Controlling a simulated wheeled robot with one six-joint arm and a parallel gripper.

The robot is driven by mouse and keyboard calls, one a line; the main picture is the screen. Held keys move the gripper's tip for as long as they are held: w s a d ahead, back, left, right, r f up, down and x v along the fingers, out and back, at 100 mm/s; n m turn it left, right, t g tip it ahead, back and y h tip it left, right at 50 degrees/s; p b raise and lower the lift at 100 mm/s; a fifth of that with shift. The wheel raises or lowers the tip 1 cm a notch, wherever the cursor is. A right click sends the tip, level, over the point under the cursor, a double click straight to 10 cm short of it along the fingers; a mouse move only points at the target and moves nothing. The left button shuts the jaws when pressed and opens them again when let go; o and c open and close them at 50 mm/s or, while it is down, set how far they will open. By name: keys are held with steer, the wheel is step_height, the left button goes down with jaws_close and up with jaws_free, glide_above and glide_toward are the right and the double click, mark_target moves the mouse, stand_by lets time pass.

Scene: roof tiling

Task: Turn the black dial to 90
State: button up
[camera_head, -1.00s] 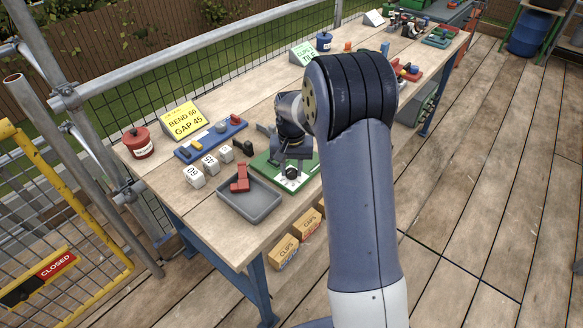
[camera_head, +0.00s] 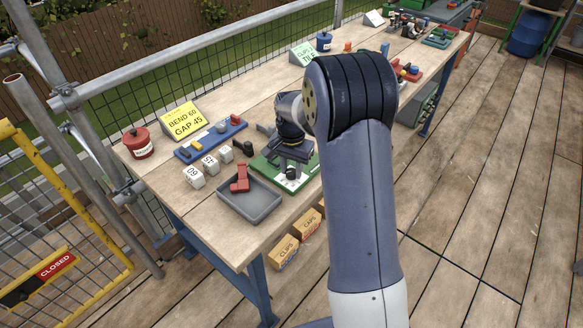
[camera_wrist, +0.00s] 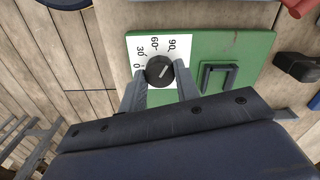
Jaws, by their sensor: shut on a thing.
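The black dial (camera_wrist: 158,72) sits on a white panel (camera_wrist: 134,45) marked 0, 30, 60 and 90, at one end of a green board (camera_wrist: 200,45). A pale line on the dial slants up and right, toward the 90 side; its exact reading is hard to tell. My gripper (camera_wrist: 161,79) is shut on the dial, one finger on each side of it. In the head view the dial (camera_head: 291,174) shows below my gripper, on the green board (camera_head: 264,166) at the bench's near edge.
A grey tray (camera_head: 262,205) with a red block (camera_head: 240,180) stands left of the board. White numbered cubes (camera_head: 194,177), a blue rack (camera_head: 212,140), a red tin (camera_head: 138,144) and a yellow sign reading BEND 60 GAP 45 (camera_head: 184,120) stand farther left.

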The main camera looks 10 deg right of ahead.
mark_target(292, 171)
steer(key=o, duration=1)
steer(key=shift+r, duration=0.1)
step_height(292, 171, up, 11)
steer(key=shift+f, duration=0.15)
step_height(292, 171, down, 11)
steer(key=shift+r, duration=0.1)
stand_by(0.4)
steer(key=shift+n, duration=0.3)
